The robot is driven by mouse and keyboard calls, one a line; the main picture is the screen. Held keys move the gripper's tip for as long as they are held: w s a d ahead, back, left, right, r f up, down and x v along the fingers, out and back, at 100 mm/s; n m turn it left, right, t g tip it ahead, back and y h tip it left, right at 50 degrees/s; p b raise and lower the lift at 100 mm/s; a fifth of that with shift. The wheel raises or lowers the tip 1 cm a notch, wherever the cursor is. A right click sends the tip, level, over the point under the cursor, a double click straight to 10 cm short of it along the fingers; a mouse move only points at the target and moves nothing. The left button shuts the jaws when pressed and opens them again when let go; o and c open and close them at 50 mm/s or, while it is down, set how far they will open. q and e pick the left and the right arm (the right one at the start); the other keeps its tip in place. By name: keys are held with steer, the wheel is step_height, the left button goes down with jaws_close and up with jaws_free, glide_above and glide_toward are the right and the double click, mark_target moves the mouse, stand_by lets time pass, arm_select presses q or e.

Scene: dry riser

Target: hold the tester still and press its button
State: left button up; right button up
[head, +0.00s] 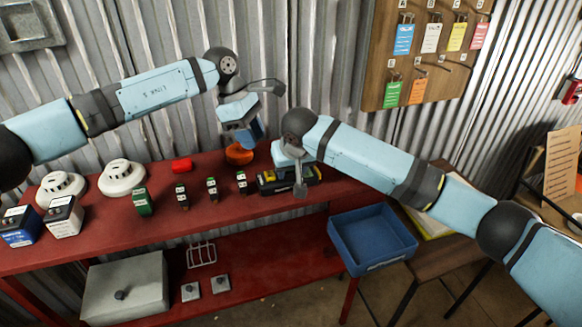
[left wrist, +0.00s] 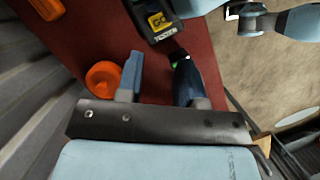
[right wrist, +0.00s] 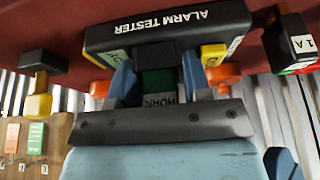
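The alarm tester (head: 268,184) is a black box with yellow parts at the right of the red table. Its yellow GO button (left wrist: 160,20) shows in the left wrist view. The tester's lettered face fills the top of the right wrist view (right wrist: 215,22). My right gripper (head: 299,188) is at the tester and partly hides it. Its fingers (right wrist: 157,70) stand either side of a dark and green part with a HORN label; I cannot tell whether they press on it. My left gripper (head: 250,135) is open and empty, above the table beside the tester, apart from the button.
An orange round thing (head: 238,156) sits close to my left fingers. A blue bin (head: 371,265) stands at the right. Tags hang on a board (head: 381,60).

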arm_select(q)
jaws_close()
stand_by(1.5)
